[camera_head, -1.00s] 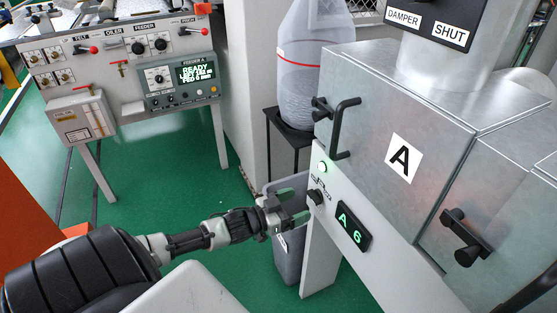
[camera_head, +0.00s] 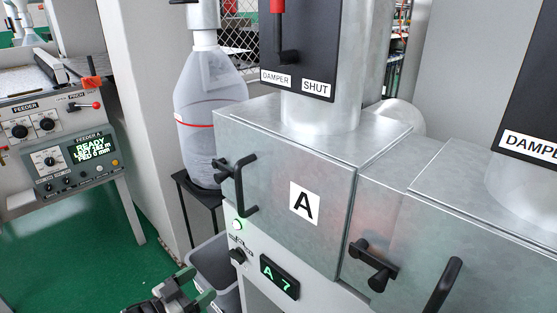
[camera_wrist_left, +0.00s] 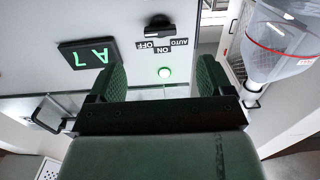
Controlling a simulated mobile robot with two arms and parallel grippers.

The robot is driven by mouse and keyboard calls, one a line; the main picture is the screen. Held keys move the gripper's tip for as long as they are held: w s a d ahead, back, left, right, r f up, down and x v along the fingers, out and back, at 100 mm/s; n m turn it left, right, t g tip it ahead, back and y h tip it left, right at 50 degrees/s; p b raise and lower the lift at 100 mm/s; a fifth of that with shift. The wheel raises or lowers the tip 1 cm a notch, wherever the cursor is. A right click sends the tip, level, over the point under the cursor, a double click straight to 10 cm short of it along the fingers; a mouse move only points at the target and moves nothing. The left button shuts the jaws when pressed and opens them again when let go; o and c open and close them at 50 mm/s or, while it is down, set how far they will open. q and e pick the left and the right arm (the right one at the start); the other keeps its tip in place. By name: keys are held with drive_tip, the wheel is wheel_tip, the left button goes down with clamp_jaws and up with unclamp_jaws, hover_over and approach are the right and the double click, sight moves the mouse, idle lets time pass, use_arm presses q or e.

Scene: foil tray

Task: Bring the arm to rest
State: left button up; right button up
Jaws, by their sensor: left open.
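My left gripper (camera_head: 196,288) is at the bottom of the head view, partly cut off by the picture's lower edge. Its green-padded fingers are apart with nothing between them. It is in front of the machine marked A (camera_head: 286,155), near the grey bin (camera_head: 216,268). In the left wrist view the open fingers (camera_wrist_left: 162,80) point toward the machine's panel, with a lit green lamp (camera_wrist_left: 164,72) seen between them. A black knob (camera_wrist_left: 160,24) and the display reading A 7 (camera_wrist_left: 88,54) are also on that panel. My right gripper is not in view.
The machine has black handles (camera_head: 240,187) standing out from its front. A clear bottle-like vessel (camera_head: 208,110) stands on a black stand (camera_head: 198,200) to its left. The feeder console (camera_head: 75,160) is at the far left. Green floor (camera_head: 60,262) is open between them.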

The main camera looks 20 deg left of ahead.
use_arm(q)
drive_tip(key=shift+f, duration=0.1)
drive_tip(key=s+a+f+n+g+y+p, duration=0.1)
drive_tip(key=s+f+n+g+y, duration=0.15)
drive_tip(key=s+f, duration=0.7)
drive_tip(key=s+a+f+n+g+y+p, duration=0.15)
drive_tip(key=f+g+y, duration=0.25)
drive_tip(key=f, duration=1.2)
drive_tip(key=s+d+f+g, duration=0.3)
drive_tip(key=s+d+f, duration=0.1)
drive_tip(key=s, duration=0.4)
drive_tip(key=s+d+f+m+g+p, duration=0.1)
drive_tip(key=s+d+f+g, duration=0.2)
drive_tip(key=s+d+f, duration=0.2)
drive_tip(key=s+d+f+m+g, duration=0.1)
drive_tip(key=s+d+f+g, duration=0.2)
drive_tip(key=s, duration=0.8)
drive_tip(key=d+f, duration=0.2)
drive_tip(key=d, duration=0.1)
drive_tip(key=shift+d, duration=0.25)
